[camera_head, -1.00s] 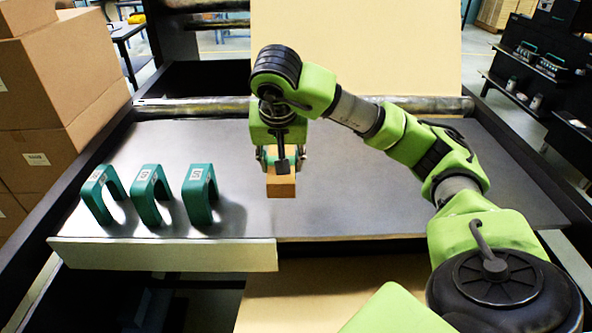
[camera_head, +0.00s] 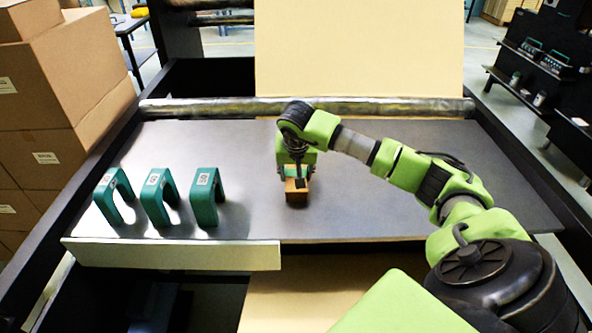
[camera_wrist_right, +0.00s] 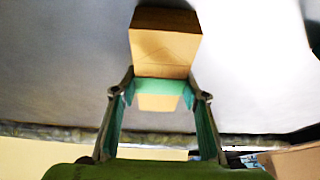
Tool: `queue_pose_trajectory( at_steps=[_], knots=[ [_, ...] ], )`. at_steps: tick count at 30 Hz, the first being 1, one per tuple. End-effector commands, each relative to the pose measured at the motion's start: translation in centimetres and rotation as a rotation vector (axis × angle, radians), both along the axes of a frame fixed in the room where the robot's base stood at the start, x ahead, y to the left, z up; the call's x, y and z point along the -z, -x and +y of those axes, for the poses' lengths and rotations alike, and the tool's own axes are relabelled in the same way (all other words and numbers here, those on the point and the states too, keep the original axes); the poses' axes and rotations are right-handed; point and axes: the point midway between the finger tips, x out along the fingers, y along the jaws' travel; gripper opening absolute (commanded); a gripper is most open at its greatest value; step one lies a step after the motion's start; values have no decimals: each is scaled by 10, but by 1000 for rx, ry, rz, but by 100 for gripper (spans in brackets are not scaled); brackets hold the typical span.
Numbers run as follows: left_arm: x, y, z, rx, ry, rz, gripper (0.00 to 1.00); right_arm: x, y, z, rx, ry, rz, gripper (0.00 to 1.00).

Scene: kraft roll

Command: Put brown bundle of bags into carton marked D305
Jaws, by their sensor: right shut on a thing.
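The brown bundle of bags (camera_head: 297,196) is a small brown block with a green band, over the middle of the grey table. It also shows in the right wrist view (camera_wrist_right: 165,48), projecting from between the fingers. My right gripper (camera_head: 296,174) is shut on it, with one finger on each side at the green band in the wrist view (camera_wrist_right: 161,88). The bundle is close above or touching the table; I cannot tell which. No carton marking D305 is readable. My left gripper is not in view.
Three green arches (camera_head: 158,199) with labels stand at the table's left. A pale strip (camera_head: 170,254) runs along the front left edge. Closed brown cartons (camera_head: 60,100) are stacked at the left, their labels too small to read. A metal roller (camera_head: 220,108) and tan sheet lie behind.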

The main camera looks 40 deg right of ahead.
Motion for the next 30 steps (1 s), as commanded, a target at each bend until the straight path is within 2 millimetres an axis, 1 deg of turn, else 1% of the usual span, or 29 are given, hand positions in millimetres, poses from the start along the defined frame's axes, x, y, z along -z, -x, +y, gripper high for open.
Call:
queue_pose_trajectory(
  at_steps=[8, 12, 13, 14, 15, 25, 27, 29, 30],
  knots=[
    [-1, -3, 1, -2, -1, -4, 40, 2, -1, 0, 0, 0, -3, 12],
    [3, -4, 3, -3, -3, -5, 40, 6, -1, 0, 1, 0, -2, 12],
    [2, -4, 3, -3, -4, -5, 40, 5, 0, 0, 1, 0, -2, 49],
    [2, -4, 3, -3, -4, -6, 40, 5, 0, 0, 1, 0, -2, 57],
    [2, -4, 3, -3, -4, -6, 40, 5, 0, 0, 1, 0, -2, 58],
    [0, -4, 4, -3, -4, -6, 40, 3, 0, 0, 1, 0, -2, 58],
    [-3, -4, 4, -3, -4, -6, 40, -1, 0, 0, 0, -1, -2, 58],
    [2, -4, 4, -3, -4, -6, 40, -6, 1, 2, 0, 0, -4, 58],
    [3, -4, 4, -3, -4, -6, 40, -11, 3, 4, -1, -1, -6, 58]
  ],
)
